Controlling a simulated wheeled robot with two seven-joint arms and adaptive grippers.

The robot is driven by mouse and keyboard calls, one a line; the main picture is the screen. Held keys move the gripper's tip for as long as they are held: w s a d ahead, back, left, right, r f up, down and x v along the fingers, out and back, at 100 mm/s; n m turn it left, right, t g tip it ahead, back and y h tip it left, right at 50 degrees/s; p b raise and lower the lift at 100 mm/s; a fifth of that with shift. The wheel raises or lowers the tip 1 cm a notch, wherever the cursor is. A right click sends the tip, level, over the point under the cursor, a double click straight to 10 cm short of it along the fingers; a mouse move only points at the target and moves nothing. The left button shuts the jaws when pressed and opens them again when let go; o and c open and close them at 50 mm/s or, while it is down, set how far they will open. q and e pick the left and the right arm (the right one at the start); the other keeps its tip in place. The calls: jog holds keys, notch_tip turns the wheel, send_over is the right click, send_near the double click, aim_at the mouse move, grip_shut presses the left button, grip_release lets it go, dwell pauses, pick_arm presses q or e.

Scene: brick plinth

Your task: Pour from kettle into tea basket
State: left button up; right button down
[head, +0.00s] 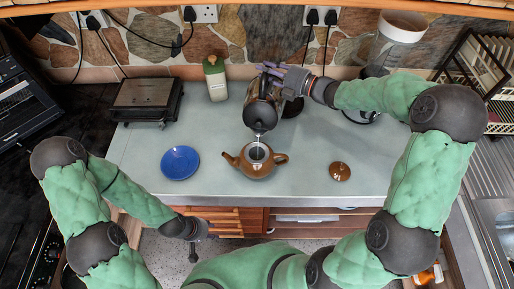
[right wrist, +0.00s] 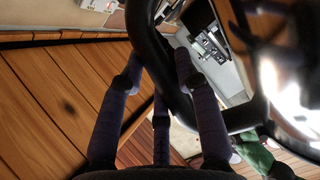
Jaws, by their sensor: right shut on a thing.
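The kettle (head: 262,108), dark and shiny, is tipped spout-down above the brown teapot (head: 254,169). The tea basket (head: 257,152) sits in the teapot's open mouth. A thin pale streak, like water, runs between the kettle's spout and the basket. My right gripper (head: 280,73) is shut on the kettle's black handle. In the right wrist view, the purple fingers close around the handle (right wrist: 150,50), with the shiny kettle body at the right. My left gripper (head: 194,238) hangs in front of the counter's front edge, away from the teapot; its fingers are too small to read.
A blue plate (head: 180,163) lies left of the teapot, and a brown lid (head: 340,171) lies to its right. A black grill (head: 147,99) and a green-capped bottle (head: 215,78) stand at the back left. A clear container (head: 395,40) stands at the back right.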

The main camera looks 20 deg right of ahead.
aim_at(265, 76)
jog(key=shift+s+r, duration=0.1)
jog(key=shift+r, duration=0.25)
jog(key=shift+s+a+b, duration=0.1)
jog(key=shift+s+b, duration=0.05)
jog(key=shift+b, duration=0.2)
jog(key=shift+s+n, duration=0.1)
jog(key=shift+n, duration=0.2)
dwell(0.3)
jog(key=shift+s+a+r+b, duration=0.1)
jog(key=shift+b, duration=0.35)
jog(key=shift+s+a+r+n+t+y+b, duration=0.15)
jog(key=shift+s+a+r+n+b, duration=0.1)
jog(key=shift+s+b, duration=0.3)
jog(key=shift+s+a+r+n+t+y+b, duration=0.1)
jog(key=shift+s+a+r+n+b, duration=0.15)
jog(key=shift+s+b, duration=0.3)
jog(key=shift+s+a+r+n+t+y+b, duration=0.15)
jog(key=shift+s+a+n+b, duration=0.1)
jog(key=shift+s+b, duration=0.3)
dwell(4.6)
